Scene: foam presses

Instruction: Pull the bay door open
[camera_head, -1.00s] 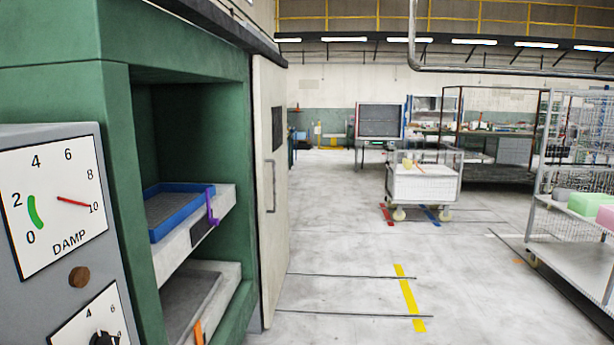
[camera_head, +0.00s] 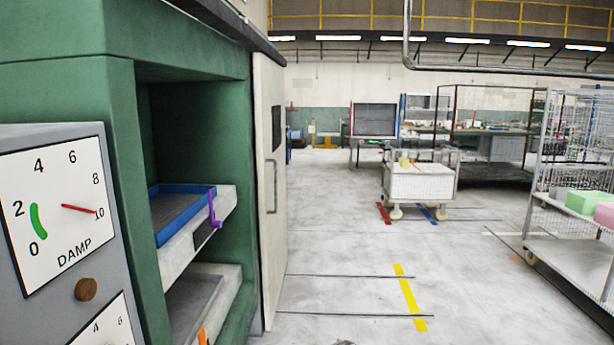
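The bay door (camera_head: 271,240) is a pale beige panel with a dark window and a long vertical grey handle (camera_head: 271,187). It stands at the right edge of the green press (camera_head: 117,150), seen at a steep angle. The bay beside it is uncovered. Inside, a blue-rimmed tray (camera_head: 185,212) with a purple hook-like handle (camera_head: 215,210) sits on an upper pale shelf, and a lower tray with an orange handle (camera_head: 202,336) sits below. My gripper is not in this view.
A grey panel (camera_head: 60,235) with a DAMP dial stands at the near left. A white wheeled cart (camera_head: 420,181) stands further back. A wire-mesh rack (camera_head: 575,253) with green and pink foam blocks stands at the right. The floor right of the door is clear.

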